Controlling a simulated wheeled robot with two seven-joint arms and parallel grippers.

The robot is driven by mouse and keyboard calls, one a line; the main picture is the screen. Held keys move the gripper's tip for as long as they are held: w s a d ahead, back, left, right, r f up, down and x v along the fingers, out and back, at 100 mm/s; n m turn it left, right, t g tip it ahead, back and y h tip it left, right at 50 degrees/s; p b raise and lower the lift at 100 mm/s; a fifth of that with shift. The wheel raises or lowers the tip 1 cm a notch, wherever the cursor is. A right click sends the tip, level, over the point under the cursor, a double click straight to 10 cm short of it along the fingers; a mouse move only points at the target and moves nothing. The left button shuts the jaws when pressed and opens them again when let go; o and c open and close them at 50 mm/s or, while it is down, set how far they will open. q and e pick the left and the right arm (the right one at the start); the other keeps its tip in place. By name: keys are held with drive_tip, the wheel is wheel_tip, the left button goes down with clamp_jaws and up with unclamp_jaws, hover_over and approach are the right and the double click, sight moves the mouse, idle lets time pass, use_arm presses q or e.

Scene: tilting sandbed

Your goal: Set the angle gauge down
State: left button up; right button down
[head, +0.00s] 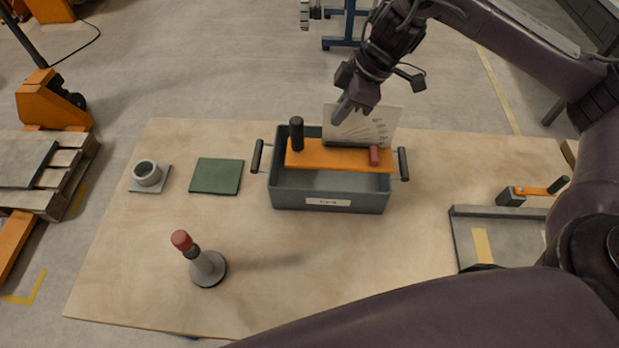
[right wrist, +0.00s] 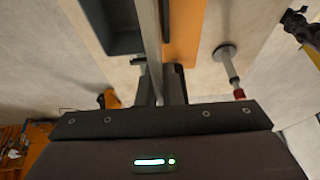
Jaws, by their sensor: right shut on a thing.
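The angle gauge (head: 366,122) is a pale plate with fanned dark lines. It stands upright at the back of the grey bin, behind the orange bar. My right gripper (head: 342,108) is shut on its upper left edge, coming from above. In the right wrist view the gauge (right wrist: 150,40) shows nearly edge-on as a thin strip between the fingers (right wrist: 161,90). Its lower edge is hidden behind the orange bar, so I cannot tell whether it touches anything. My left gripper is not in view in the head picture.
The grey bin (head: 325,198) carries an orange bar (head: 335,157) with a black handle and a red knob. A red-topped stand (head: 207,265), green mat (head: 217,176), grey ring (head: 147,173) and grey tray (head: 468,252) are on the table. The front middle of the table is clear.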

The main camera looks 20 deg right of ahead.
wheel_tip(320, 180, down, 19)
drive_tip(key=w+d+b, duration=0.1)
drive_tip(key=b, duration=0.4)
drive_tip(key=shift+w+f, duration=0.15)
drive_tip(key=shift+w, duration=0.1)
drive_tip(key=shift+f, duration=0.15)
drive_tip(key=c, duration=1.6)
unclamp_jaws()
